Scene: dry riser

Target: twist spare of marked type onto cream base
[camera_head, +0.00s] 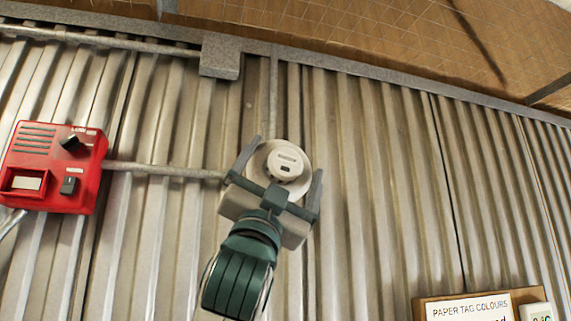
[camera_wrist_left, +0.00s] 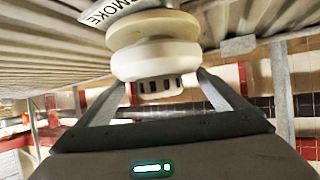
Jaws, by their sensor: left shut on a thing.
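A round white detector (camera_head: 287,163) sits between the fingers of my left gripper (camera_head: 288,156) in the head view, in front of a wider cream base (camera_head: 306,182) on the corrugated ceiling. In the left wrist view the detector (camera_wrist_left: 155,62) has dark slots around its outer end and lies against the cream base (camera_wrist_left: 150,28); I see no clear gap, but cannot tell whether it is locked on. My left gripper (camera_wrist_left: 158,78) is shut on the detector, one finger at each side. A label reading SMOKE (camera_wrist_left: 105,12) is beside the base. My right gripper is not in view.
A conduit (camera_head: 165,171) runs from a red box (camera_head: 50,167) with switches to the base. A grey box (camera_head: 221,56) sits above on the beam. A PAPER TAG COLOURS board (camera_head: 470,308) is at lower right, partly cut off. The corrugated area right of the base is clear.

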